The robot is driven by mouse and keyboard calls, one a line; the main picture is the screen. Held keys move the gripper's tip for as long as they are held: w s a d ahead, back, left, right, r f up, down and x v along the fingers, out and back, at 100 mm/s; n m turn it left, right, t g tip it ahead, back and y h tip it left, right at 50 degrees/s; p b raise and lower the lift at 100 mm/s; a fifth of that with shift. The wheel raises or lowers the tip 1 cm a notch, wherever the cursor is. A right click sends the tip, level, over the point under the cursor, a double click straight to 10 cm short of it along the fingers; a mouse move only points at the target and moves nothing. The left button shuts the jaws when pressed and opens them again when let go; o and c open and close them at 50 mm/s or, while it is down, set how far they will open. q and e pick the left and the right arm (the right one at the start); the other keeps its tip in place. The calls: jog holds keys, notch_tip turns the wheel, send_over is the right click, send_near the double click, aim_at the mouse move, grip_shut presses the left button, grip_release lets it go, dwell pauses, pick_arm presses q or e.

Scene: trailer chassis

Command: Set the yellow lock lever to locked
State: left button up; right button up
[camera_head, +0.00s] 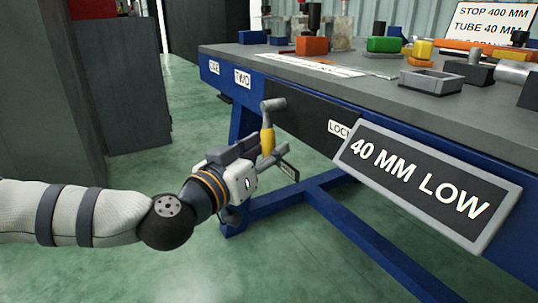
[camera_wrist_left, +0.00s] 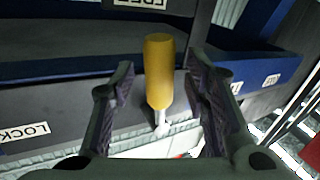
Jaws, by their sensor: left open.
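The lock lever has a yellow grip (camera_head: 267,139) and a grey upper end, and stands at the front of the blue bench frame, left of a white label reading LOCK (camera_head: 339,129). In the left wrist view the yellow grip (camera_wrist_left: 158,72) lies between the two fingers of my left gripper (camera_wrist_left: 160,88), with gaps on both sides. My left gripper also shows in the head view (camera_head: 268,160), at the lower part of the lever. It is open. The LOCK label also shows in the wrist view (camera_wrist_left: 24,132). My right gripper is out of view.
A large sign reading 40 MM LOW (camera_head: 420,183) hangs at the bench front, right of the lever. The grey bench top (camera_head: 380,92) carries several coloured blocks and fittings. A dark cabinet (camera_head: 125,85) stands at the left. Blue legs and a crossbar (camera_head: 300,200) are below.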

pick_arm(q)
jog(key=shift+w+d, duration=0.3)
jog(key=shift+w, duration=0.25)
grip_shut()
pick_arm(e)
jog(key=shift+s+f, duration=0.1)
